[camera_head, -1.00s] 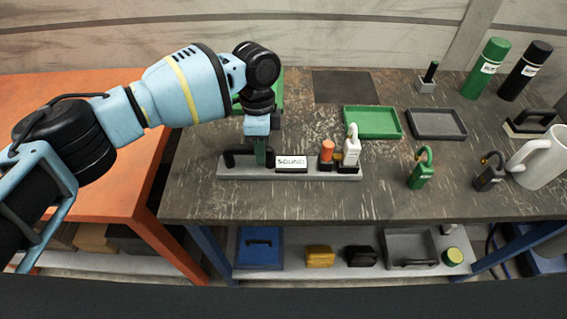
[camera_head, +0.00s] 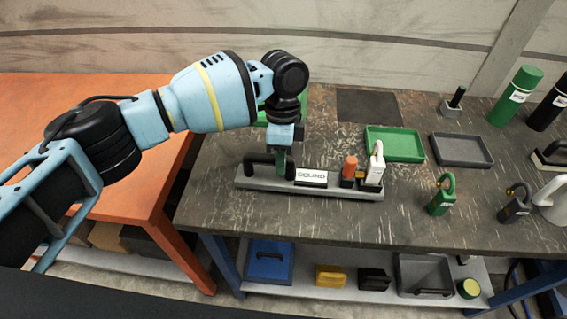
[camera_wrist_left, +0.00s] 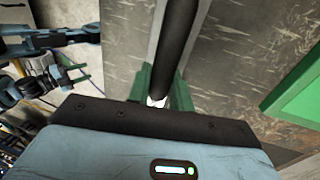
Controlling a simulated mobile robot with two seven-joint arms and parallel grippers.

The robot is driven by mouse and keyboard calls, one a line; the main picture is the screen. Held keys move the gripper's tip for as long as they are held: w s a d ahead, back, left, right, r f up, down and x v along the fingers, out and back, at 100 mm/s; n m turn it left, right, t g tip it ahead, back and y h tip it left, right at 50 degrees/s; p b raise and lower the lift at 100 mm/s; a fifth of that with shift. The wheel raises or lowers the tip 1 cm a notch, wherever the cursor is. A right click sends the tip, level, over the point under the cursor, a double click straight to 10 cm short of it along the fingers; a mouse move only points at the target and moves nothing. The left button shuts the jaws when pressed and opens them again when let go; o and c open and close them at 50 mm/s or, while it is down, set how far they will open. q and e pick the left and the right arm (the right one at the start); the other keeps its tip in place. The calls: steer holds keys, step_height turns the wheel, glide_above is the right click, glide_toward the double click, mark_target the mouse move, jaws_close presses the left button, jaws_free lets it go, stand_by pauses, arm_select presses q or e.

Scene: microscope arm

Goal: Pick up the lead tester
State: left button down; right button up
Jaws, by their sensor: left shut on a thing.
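The device under my left gripper, which I take to be the lead tester (camera_head: 318,189), has a long grey base with a black handle (camera_head: 256,160) at its left end. It also carries a white label reading "SOUND", an orange-capped part and a white padlock-like part. My left gripper (camera_head: 282,166) points down from above and is shut on the black handle. The left wrist view shows the black handle (camera_wrist_left: 176,45) running between the green fingers (camera_wrist_left: 158,88). The base appears to rest on the dark bench; no gap shows beneath it. My right gripper is out of view.
A green tray (camera_head: 372,152) and a grey tray (camera_head: 437,148) lie behind the device. A green padlock (camera_head: 440,203) and a black padlock (camera_head: 513,210) stand to the right. Bottles (camera_head: 517,95) stand at the back right. The bench front is clear.

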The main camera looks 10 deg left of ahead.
arm_select(q)
steer(key=shift+v, duration=0.85)
steer(key=shift+s+r, duration=0.25)
steer(key=shift+s, duration=0.1)
steer(key=s+d+r+p, duration=0.1)
steer(key=s+p, duration=0.1)
steer(key=s, duration=1.3)
steer(key=shift+s+d+r, duration=0.2)
steer(key=shift+s+d, duration=0.05)
steer(key=shift+d, duration=0.05)
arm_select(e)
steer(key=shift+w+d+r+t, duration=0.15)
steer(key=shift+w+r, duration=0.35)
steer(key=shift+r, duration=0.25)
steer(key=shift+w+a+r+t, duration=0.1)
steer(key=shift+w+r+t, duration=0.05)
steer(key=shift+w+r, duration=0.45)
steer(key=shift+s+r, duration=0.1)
arm_select(q)
steer(key=shift+w, duration=0.15)
